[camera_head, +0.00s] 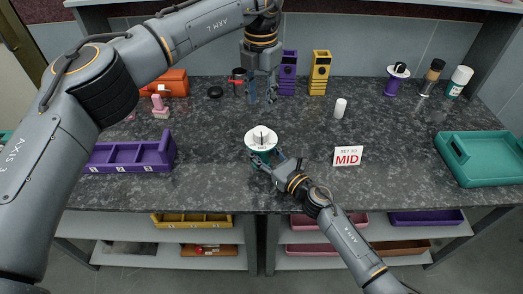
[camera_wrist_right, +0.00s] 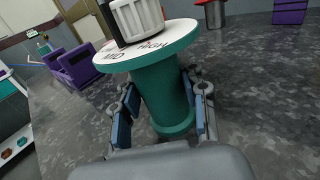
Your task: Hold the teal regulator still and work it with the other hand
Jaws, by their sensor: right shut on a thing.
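The teal regulator (camera_head: 258,155) stands upright on the dark counter, with a white round dial plate (camera_head: 261,139) and a white knob on top. In the right wrist view, the teal body (camera_wrist_right: 163,92) sits between blue finger pads, and MID and HIGH are readable on the plate beneath the white knob (camera_wrist_right: 137,18). My right gripper (camera_head: 268,162) is shut on the regulator's body, below the plate. My left gripper (camera_head: 261,98) is behind and above the regulator, pointing down, with its fingers apart and empty. The knob's exact setting is too unclear to tell.
A sign (camera_head: 348,156) reading SET TO MID stands right of the regulator. A purple numbered bin (camera_head: 130,157) is left, a teal tray (camera_head: 484,158) right. Purple (camera_head: 288,72) and yellow (camera_head: 319,72) holders stand behind, near a small white cylinder (camera_head: 340,108).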

